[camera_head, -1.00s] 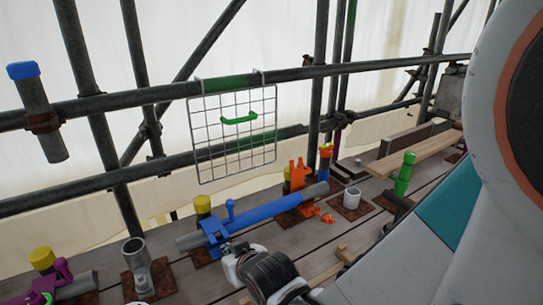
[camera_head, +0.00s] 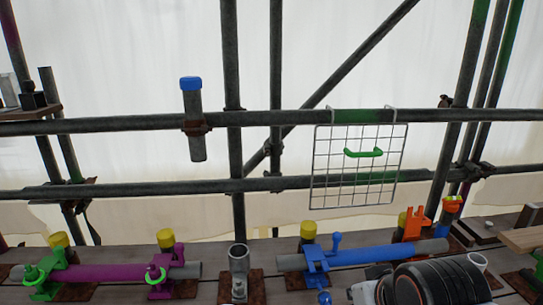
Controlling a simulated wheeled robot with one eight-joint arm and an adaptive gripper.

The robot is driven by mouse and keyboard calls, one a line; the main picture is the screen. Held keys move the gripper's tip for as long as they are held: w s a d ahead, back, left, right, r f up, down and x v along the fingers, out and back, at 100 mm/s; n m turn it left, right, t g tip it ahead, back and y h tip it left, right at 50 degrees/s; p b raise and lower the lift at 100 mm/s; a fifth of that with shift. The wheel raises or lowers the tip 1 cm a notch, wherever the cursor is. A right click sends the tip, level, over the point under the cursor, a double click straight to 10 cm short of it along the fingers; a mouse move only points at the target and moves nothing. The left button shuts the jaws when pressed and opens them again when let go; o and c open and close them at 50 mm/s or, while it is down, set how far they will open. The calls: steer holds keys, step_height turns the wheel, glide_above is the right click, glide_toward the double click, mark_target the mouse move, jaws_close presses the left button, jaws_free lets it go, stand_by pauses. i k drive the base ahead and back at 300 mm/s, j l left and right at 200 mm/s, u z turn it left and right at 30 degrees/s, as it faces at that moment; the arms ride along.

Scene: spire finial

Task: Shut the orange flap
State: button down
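An orange flap (camera_head: 414,222) stands upright at the right end of a blue pipe (camera_head: 370,254). It looks raised, not folded down over the pipe; its hinge is too small to make out. A blue clamp (camera_head: 317,262) with a raised lever holds the pipe's left end. The dark, ribbed end part of my arm, with a white piece at its left, is low in the picture, in front of the pipe's right half. It hides what lies below there. I cannot make out my gripper's fingers or anything held in them.
A wire basket panel with a green handle (camera_head: 362,152) hangs from the rail above the pipe. A purple pipe (camera_head: 110,271) with green and purple clamps lies at the left. An upright grey tube (camera_head: 239,268) stands between the pipes. Scaffold rails cross behind.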

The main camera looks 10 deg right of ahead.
mark_target(413, 225)
steer(key=z, duration=0.9)
steer(key=i+l+u, duration=0.3)
steer(key=i+l, duration=0.15)
steer(key=i, duration=0.15)
